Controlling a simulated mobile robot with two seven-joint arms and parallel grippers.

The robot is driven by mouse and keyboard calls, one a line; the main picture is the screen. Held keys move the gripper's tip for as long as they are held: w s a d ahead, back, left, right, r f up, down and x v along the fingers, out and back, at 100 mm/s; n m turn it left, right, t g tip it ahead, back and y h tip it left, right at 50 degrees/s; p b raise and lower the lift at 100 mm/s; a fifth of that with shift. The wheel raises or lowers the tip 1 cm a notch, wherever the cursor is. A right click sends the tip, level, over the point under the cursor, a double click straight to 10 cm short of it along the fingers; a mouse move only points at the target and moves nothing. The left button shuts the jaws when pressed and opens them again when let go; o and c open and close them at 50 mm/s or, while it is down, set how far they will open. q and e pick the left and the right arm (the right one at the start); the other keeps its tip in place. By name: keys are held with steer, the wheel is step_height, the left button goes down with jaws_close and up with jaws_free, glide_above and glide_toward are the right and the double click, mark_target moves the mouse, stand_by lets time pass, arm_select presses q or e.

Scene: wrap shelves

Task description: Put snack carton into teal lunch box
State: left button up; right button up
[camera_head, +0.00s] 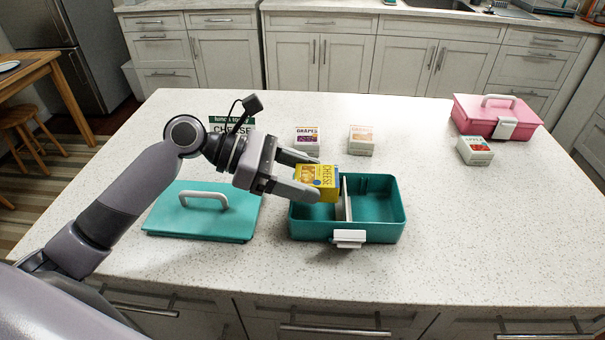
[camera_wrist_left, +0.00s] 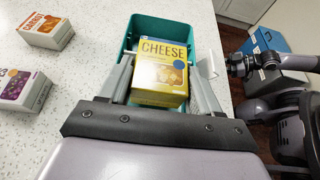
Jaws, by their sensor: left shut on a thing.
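The snack carton is a yellow cheese box (camera_head: 318,180) with a blue side. My left gripper (camera_head: 305,178) is shut on it and holds it over the left part of the open teal lunch box (camera_head: 385,235). In the left wrist view the cheese box (camera_wrist_left: 162,75) sits between the fingers of my left gripper (camera_wrist_left: 160,85), with the teal lunch box (camera_wrist_left: 135,32) behind it. A white divider (camera_head: 346,198) splits the lunch box; the right compartment looks empty. The left compartment is partly hidden by carton and gripper. My right gripper is not seen in the head view.
The teal lid (camera_head: 200,222) with a white handle lies left of the lunch box. A grapes box (camera_head: 306,140), an orange-white carton (camera_head: 361,141) and another small box (camera_head: 474,151) stand behind. A closed pink lunch box (camera_head: 495,118) is far right. A cheese sign (camera_head: 231,125) stands behind my arm.

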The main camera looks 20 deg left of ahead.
arm_select(q)
steer(key=shift+f, duration=0.2)
steer(key=shift+f+p, duration=0.3)
steer(key=shift+f, duration=0.05)
steer(key=o, duration=1.1)
steer(key=shift+c, duration=0.2)
steer(key=shift+r+b, duration=0.55)
steer(key=shift+b, duration=0.1)
steer(key=v, duration=1.2)
steer(key=shift+r, duration=0.1)
